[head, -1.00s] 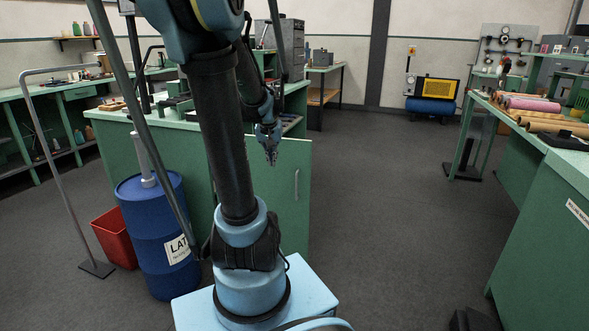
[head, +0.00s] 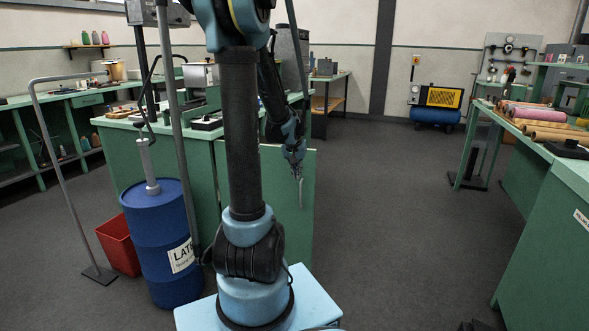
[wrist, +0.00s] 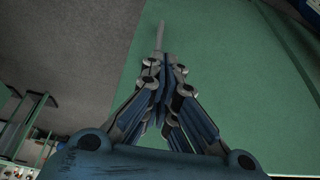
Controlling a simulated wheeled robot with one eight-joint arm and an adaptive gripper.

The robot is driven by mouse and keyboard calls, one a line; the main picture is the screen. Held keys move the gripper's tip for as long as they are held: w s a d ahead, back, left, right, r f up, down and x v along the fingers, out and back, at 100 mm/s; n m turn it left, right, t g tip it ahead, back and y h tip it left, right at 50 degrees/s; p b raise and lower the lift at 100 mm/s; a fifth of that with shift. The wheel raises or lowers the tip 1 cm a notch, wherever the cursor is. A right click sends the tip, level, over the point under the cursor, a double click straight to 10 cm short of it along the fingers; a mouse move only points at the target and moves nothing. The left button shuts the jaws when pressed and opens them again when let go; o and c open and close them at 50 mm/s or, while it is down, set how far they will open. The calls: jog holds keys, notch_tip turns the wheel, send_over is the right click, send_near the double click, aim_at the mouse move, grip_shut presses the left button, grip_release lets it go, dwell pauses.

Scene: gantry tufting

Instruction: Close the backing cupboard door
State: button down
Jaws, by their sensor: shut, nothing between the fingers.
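The backing cupboard door (head: 275,215) is a flat green panel at the right end of the green bench. It appears to stand swung out from the bench, and part of it is hidden behind my arm. Its slim pale handle (head: 300,192) is near the free right edge. My gripper (head: 297,172) is pointed down in front of the door at the handle's upper part. In the wrist view the fingers (wrist: 160,68) are shut and empty, with the pale handle (wrist: 161,36) just beyond their tips and the green panel (wrist: 225,65) behind. I cannot tell whether they touch.
A blue drum (head: 160,240) and a red bin (head: 119,245) stand left of my base. A bent metal stand (head: 58,170) is further left. A green table with rolls (head: 540,115) is on the right. The grey floor (head: 400,220) between is clear.

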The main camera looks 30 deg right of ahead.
aim_at(301, 180)
jog(key=shift+w+d+f, duration=2)
jog(key=shift+w+f, duration=0.05)
jog(key=shift+f, duration=0.2)
